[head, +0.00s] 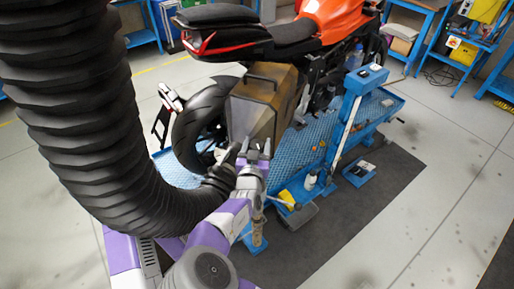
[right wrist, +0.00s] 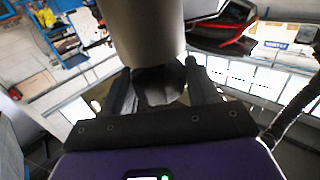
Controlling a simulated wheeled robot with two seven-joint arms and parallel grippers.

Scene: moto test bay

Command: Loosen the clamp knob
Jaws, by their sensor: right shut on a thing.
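My right gripper (head: 254,150) reaches up at the end of the purple arm, in front of the motorcycle's rear end. In the right wrist view, its two dark fingers (right wrist: 160,88) are closed on the sides of a dark, rounded piece, which looks like the clamp knob (right wrist: 160,84). A smooth grey-beige cylinder (right wrist: 143,32) stands directly beyond the knob and hides part of it. In the head view the knob is too small to make out. The thick black ribbed hose (head: 85,115) curves down from the upper left and ends close to the gripper's left side. My left gripper is not in view.
The orange and black motorcycle (head: 290,32) stands on a blue lift platform (head: 385,105). A metal side case (head: 262,105) and the rear wheel (head: 190,135) are close beyond my right gripper. Small items lie on the platform. Grey floor (head: 440,185) is clear at right.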

